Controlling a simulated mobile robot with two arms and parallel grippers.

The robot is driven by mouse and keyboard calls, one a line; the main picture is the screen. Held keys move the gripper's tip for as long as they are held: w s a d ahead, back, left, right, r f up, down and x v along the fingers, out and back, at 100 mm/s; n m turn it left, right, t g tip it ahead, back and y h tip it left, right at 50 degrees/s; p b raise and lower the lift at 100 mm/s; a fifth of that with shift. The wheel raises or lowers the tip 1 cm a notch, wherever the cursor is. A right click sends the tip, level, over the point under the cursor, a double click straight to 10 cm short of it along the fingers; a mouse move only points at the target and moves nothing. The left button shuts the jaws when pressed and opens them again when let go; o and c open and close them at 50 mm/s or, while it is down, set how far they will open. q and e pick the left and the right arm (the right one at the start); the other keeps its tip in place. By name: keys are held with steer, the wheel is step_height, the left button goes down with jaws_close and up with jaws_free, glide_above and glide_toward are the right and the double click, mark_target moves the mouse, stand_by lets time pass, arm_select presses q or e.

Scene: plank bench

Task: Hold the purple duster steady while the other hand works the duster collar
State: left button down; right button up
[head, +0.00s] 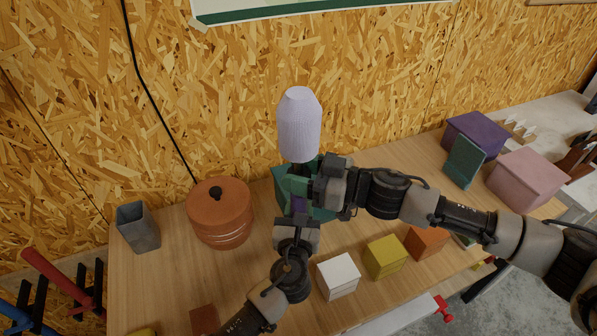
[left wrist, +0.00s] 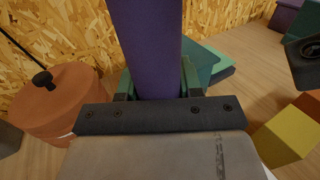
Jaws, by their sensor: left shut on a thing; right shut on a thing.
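The purple duster stands upright over the bench, with a pale lavender head (head: 299,126) on top and a purple handle (head: 298,205) below. The handle also fills the top middle of the left wrist view (left wrist: 147,45). My left gripper (head: 297,218) is shut on the lower handle, with its green fingers on both sides of it in the left wrist view (left wrist: 158,85). My right gripper (head: 299,184) comes in from the right and is shut around the duster just below the head, at the collar. Its green fingers hide the collar itself.
A lidded terracotta pot (head: 220,215) and grey cup (head: 138,228) stand left. A teal object (head: 283,176) lies behind the grippers. White (head: 338,277), yellow (head: 385,257) and orange (head: 427,241) blocks stand front right. Purple (head: 476,134) and pink (head: 525,178) boxes are far right.

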arm_select(q)
steer(key=shift+w+a+f, duration=0.1)
steer(key=shift+a+f, duration=0.15)
steer(key=shift+a, duration=0.05)
arm_select(e)
steer(key=shift+s+a, duration=0.1)
steer(key=shift+s, duration=0.05)
steer(key=o, duration=0.9)
arm_select(q)
steer(key=shift+d, duration=0.1)
arm_select(e)
steer(key=shift+d, duration=0.2)
arm_select(q)
steer(key=shift+d+f, duration=0.1)
arm_select(e)
steer(key=v, duration=1.2)
